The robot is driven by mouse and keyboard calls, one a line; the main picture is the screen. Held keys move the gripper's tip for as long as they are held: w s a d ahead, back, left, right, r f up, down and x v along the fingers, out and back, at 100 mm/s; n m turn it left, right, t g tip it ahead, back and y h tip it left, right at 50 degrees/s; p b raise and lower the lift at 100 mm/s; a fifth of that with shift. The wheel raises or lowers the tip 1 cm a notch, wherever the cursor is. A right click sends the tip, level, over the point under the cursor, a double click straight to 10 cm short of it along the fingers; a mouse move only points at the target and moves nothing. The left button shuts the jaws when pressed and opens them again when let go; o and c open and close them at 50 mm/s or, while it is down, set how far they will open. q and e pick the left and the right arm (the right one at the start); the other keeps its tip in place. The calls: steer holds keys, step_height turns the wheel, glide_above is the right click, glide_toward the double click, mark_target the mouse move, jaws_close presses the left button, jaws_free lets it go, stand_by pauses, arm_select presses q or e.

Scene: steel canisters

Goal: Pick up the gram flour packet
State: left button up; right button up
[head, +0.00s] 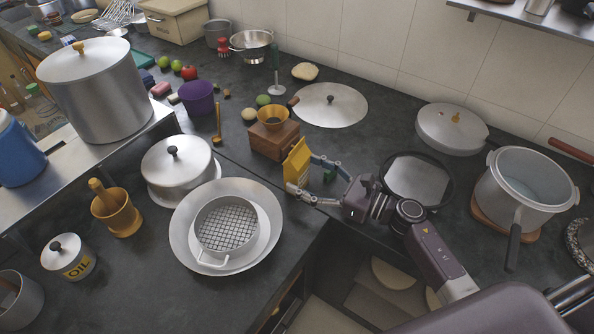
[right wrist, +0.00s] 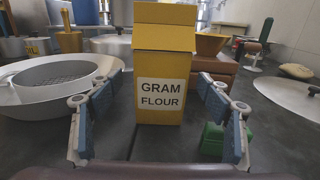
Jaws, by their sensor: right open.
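The gram flour packet (head: 297,166) is a yellow carton with a white label, standing upright on the dark counter in the head view. It also shows large in the right wrist view (right wrist: 163,65), its label facing the camera. My right gripper (head: 312,174) is open, with its fingers reaching toward the packet. In the right wrist view the two fingers (right wrist: 160,125) stand to the left and right of the packet's lower part, with gaps showing on both sides. My left gripper is not in view.
A wooden box with a brass bowl (head: 273,117) stands just behind the packet. A wide pan with a sieve (head: 227,225) is to its left. A small green object (right wrist: 212,139) lies near the right finger. A round dark-rimmed pan (head: 417,180) lies to the right.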

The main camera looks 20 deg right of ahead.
steer(key=shift+x, duration=1.45)
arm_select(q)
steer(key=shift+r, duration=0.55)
arm_select(e)
steer(key=shift+c, duration=0.6)
